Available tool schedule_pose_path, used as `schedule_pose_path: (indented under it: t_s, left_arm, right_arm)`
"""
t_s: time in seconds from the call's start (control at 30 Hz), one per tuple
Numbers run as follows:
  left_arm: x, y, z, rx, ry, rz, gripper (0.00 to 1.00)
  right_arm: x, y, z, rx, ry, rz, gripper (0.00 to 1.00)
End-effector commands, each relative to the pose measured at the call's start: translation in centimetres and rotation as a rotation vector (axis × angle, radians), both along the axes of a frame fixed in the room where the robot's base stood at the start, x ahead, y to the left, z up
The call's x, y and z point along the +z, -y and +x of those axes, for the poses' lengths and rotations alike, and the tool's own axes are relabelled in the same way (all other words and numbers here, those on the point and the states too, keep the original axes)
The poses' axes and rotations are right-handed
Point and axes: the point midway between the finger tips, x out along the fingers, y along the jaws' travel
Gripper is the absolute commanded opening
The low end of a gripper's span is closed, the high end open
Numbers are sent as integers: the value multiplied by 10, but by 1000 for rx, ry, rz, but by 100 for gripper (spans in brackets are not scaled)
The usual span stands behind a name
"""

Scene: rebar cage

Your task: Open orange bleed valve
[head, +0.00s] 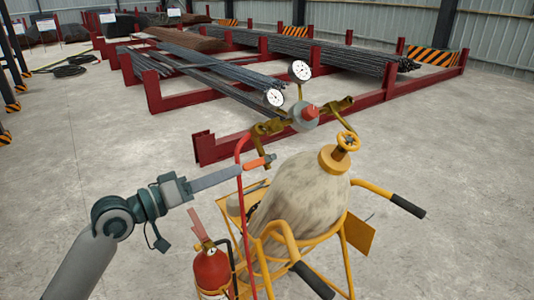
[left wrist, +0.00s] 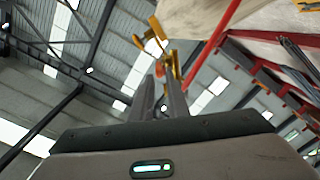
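An orange lever handle (head: 257,163) with a brass fitting hangs below the left side of the pressure regulator (head: 304,116); I take it as the bleed valve. My left gripper (head: 239,171) points at the lever from the left, its tips close to it. In the left wrist view the two fingers (left wrist: 160,78) stand apart with a narrow gap. An orange-yellow part (left wrist: 156,32) and brass pieces show just beyond the tips; I cannot tell whether they touch. My right gripper is not in view.
A red hose (head: 241,205) runs down beside my fingertips. Two gauges sit on the regulator. A fire extinguisher (head: 211,271) hangs at the left. Rebar racks (head: 225,148) stand behind.

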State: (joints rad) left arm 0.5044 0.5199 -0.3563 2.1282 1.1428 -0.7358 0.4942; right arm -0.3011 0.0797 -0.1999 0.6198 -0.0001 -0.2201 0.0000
Motion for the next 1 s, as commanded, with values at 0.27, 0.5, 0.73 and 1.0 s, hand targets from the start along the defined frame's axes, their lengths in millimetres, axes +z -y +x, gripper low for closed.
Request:
schedule_pose_path:
  t_s: [0.27, 0.5, 0.73, 1.0]
  left_arm:
    - [4, 43, 31, -2, -2, -3, 15]
    - [3, 74, 53, -1, -2, -2, 15]
    - [1, 90, 65, 0, -1, -1, 15]
    - [-1, 93, 68, 1, 0, 1, 15]
  right_arm:
    - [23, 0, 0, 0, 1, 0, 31]
    - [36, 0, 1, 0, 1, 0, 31]
    - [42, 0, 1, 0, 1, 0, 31]
    - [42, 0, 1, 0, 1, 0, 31]
